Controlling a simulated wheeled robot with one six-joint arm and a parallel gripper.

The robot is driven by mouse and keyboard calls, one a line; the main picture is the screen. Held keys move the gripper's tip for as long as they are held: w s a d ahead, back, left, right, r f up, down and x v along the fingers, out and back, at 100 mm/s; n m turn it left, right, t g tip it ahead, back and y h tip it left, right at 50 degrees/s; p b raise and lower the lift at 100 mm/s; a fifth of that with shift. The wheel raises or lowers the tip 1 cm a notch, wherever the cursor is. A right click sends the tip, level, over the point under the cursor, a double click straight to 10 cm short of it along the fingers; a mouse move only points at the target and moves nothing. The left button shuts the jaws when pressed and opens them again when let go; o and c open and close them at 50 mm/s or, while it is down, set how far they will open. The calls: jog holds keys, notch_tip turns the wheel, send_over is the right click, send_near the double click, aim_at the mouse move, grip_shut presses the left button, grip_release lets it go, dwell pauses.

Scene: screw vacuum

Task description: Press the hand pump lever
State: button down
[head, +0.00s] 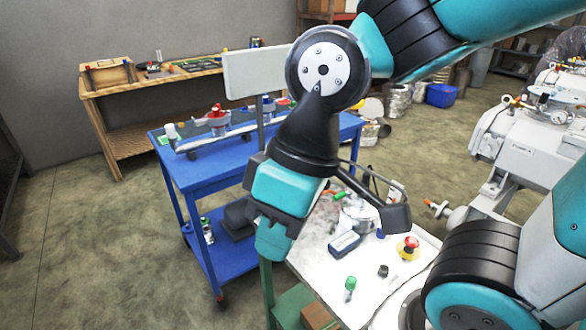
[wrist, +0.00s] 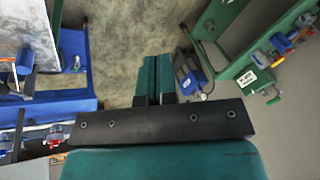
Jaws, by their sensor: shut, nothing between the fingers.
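My gripper (head: 270,246) hangs tilted downward in front of the white-topped table in the head view. Its teal fingers (wrist: 152,78) are together and empty in the wrist view, pointing out over bare floor. I cannot clearly make out the hand pump lever. Thin metal bars (head: 376,174) show just behind my wrist over the white table, but I cannot tell whether they belong to the pump. My arm hides part of that table. No contact between my fingers and any object shows.
The white table (head: 385,285) carries a red-and-yellow button (head: 408,247), a green knob (head: 350,284) and a small dark box (head: 344,243). A blue cart (head: 190,176) stands behind to the left. A wooden bench (head: 120,142) is at the wall. White machinery (head: 520,140) stands right. Left floor is clear.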

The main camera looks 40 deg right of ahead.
jog(key=w+d+r+m+g+h+p, duration=0.1)
jog(key=w+d+m+h+p, duration=0.5)
jog(key=w+d+m, duration=1.5)
jog(key=w+r+m+p, duration=0.1)
jog(key=w+m+p, duration=0.2)
jog(key=w+m, duration=0.1)
jog(key=shift+d+r+m+g+h, duration=0.2)
jog(key=shift+r+m+g+h, duration=0.1)
jog(key=shift+m+g, duration=0.1)
jog(key=shift+w+f+p, duration=0.1)
jog(key=shift+p, duration=0.2)
jog(key=p+x, duration=0.3)
jog(key=x, duration=0.6)
jog(key=shift+f, duration=0.3)
jog(key=shift+s+a+f+p, duration=0.1)
jog(key=shift+s+f+p, duration=0.2)
jog(key=shift+f, duration=0.35)
jog(key=shift+s+a+f+p, duration=0.1)
jog(key=shift+s+f+p, duration=0.25)
jog(key=shift+f, duration=0.3)
jog(key=shift+s+a+f+p, duration=0.15)
jog(key=shift+s+f+p, duration=0.15)
jog(key=shift+f, duration=0.35)
